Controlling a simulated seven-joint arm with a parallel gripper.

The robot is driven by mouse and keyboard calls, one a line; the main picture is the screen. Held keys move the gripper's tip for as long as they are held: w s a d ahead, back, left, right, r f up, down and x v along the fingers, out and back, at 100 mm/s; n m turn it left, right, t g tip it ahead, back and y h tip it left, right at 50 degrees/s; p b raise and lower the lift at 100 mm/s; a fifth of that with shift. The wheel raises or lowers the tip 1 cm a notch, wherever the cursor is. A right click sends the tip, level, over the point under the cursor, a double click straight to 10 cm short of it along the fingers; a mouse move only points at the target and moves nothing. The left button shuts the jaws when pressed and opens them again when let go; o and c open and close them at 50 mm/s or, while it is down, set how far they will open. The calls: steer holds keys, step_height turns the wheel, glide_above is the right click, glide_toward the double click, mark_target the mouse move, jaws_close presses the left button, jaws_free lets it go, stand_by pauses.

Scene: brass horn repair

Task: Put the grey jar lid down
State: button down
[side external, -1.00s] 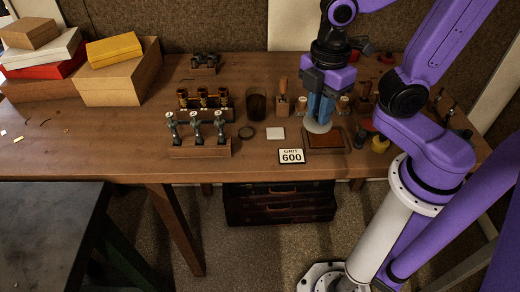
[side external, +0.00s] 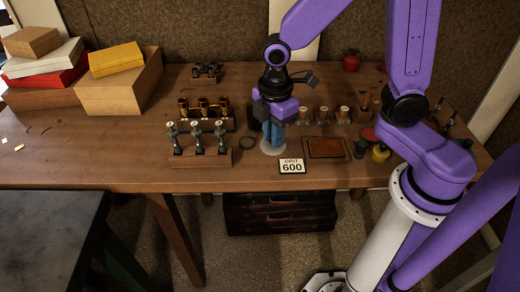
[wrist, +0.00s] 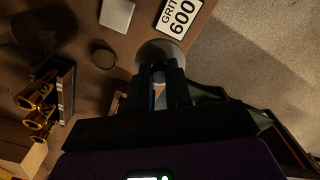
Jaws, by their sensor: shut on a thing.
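The grey jar lid (side external: 272,148) is a pale round disc in my gripper (side external: 272,140). In the wrist view the lid (wrist: 160,53) sits at the tips of my closed fingers (wrist: 163,72), roughly flat. It is behind and a little left of the GRIT 600 card (side external: 291,166), over the table (side external: 115,155). I cannot tell whether it touches the tabletop.
A dark round disc (side external: 247,143) lies just left of the lid. A white square (wrist: 117,13) lies nearby. Valves in a wooden rack (side external: 200,157) stand farther left. A brown framed tray (side external: 326,148) is on the right. The table's front edge is close.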

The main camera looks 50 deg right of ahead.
mark_target(260, 162)
steer(key=w+f, duration=0.1)
steer(key=f, duration=0.1)
steer(key=w+a+f, duration=0.1)
steer(key=w+f, duration=0.1)
steer(key=shift+f, duration=1.5)
steer(key=shift+f, duration=0.1)
steer(key=c, duration=1)
jaws_free()
steer(key=shift+c, duration=0.2)
step_height(260, 162, up, 12)
steer(key=s+d+m, duration=0.1)
steer(key=s+d, duration=0.3)
steer(key=s, duration=0.6)
steer(key=s+d+r+m, duration=0.1)
steer(key=s+d+m, duration=0.1)
steer(key=s, duration=0.8)
steer(key=shift+d+m, duration=0.3)
steer(key=shift+d, duration=0.55)
